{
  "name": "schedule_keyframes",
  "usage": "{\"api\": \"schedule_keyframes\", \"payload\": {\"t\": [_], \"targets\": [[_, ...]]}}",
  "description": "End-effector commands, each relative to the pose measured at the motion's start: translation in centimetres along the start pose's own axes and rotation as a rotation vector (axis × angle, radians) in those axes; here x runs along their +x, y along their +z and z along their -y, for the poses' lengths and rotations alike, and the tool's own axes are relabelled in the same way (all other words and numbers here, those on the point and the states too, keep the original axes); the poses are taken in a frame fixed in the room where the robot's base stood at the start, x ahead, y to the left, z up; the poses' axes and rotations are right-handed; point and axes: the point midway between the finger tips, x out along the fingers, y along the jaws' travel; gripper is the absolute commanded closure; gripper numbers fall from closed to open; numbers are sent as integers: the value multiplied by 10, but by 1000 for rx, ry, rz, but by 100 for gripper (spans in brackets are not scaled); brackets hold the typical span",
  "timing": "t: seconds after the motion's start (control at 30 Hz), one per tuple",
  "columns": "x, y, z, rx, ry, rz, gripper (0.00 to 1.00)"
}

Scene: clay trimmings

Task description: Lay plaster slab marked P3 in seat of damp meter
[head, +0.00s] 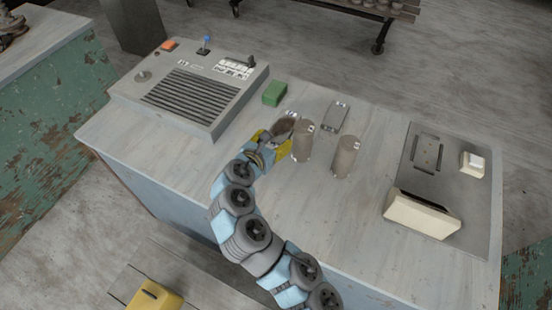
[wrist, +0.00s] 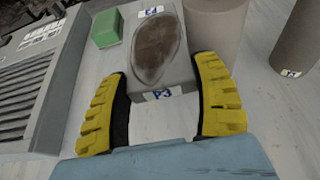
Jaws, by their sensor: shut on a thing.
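The plaster slab marked P3 (wrist: 158,55) is grey with a dark brown oval patch on its top; P3 labels show on its near and far edges. My gripper (wrist: 163,92) has its yellow-and-black fingers on either side of the slab's near end, shut on it. In the head view my gripper (head: 270,141) is over the bench's middle, with the slab (head: 284,127) partly hidden by it. What seems to be the damp meter (head: 470,207) is a grey plate at the right, with a rectangular seat (head: 428,152) and a raised cream lid (head: 422,214).
Two grey-brown cylinders (head: 303,143) (head: 345,157) stand right of my gripper. Another grey slab (head: 335,117) lies behind them. A green block (head: 274,93) and a grilled console (head: 190,90) are to the left. A white button (head: 473,163) is on the meter's right.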

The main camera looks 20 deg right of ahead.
Motion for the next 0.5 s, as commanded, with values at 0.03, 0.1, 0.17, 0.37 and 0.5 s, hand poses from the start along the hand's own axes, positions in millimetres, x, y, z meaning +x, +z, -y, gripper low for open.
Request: {"api": "schedule_keyframes", "payload": {"t": [0.03,0.1,0.17,0.37,0.5], "targets": [[6,-14,0,-1,-2,-4,74],[10,-24,0,-1,-2,-3,74],[12,-30,0,0,-1,0,74],[16,-38,-1,2,1,1,74],[21,-51,-1,1,1,-1,74]]}}
